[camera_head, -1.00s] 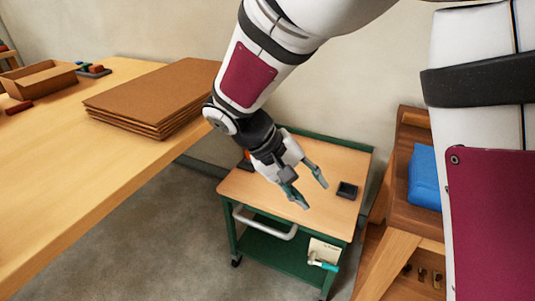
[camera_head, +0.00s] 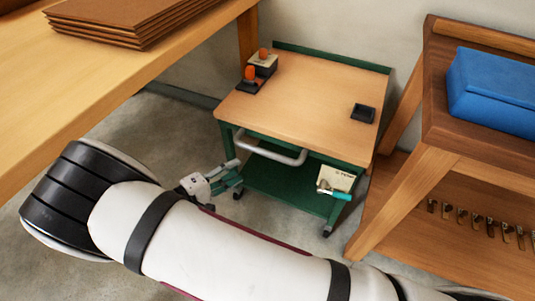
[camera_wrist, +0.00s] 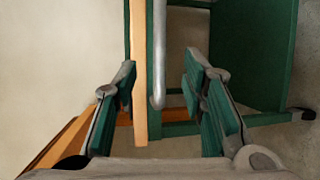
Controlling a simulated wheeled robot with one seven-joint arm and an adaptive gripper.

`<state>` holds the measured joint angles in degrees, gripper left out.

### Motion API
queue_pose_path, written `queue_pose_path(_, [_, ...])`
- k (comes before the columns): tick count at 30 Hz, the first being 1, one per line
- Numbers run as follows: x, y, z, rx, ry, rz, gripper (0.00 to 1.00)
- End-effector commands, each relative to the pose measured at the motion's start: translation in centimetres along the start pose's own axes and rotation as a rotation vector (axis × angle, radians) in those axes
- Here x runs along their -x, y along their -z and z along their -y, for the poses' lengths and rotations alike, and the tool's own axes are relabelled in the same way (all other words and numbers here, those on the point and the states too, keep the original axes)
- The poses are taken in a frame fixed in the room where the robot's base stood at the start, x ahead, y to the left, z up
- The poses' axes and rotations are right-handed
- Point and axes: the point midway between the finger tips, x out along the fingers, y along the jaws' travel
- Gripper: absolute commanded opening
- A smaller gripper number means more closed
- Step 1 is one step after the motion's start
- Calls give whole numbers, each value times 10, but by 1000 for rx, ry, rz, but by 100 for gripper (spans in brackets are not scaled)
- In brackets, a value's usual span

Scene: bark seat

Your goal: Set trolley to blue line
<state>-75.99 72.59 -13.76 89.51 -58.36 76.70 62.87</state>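The trolley (camera_head: 310,95) has a wooden top, a green frame with a lower shelf, and castors. Its grey bar handle (camera_head: 275,152) runs along the near side; it also shows in the wrist view (camera_wrist: 158,55). My gripper (camera_head: 237,174) is low at the trolley's near left corner, by the handle's left end. Its green-padded fingers are spread apart in the wrist view (camera_wrist: 160,75), and the handle appears between them. I cannot tell whether it is within their reach. No contact shows. No blue line is visible.
Orange-topped items (camera_head: 256,70) and a small black tray (camera_head: 363,113) sit on the trolley. A card (camera_head: 337,178) and teal-handled item hang at its front right. A workbench (camera_head: 90,90) is left. A wooden stand (camera_head: 440,130) with a blue box (camera_head: 495,90) is close right.

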Motion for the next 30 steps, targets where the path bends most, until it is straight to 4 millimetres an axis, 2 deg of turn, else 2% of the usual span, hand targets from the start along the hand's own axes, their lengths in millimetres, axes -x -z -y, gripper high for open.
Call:
queue_pose_path(5, [-15, 1, 1, -2, -4, -2, 38])
queue_pose_path(21, [-114, 0, 2, -1, -1, 1, 38])
queue_pose_path(30, [-136, 0, 1, -1, -1, -1, 38])
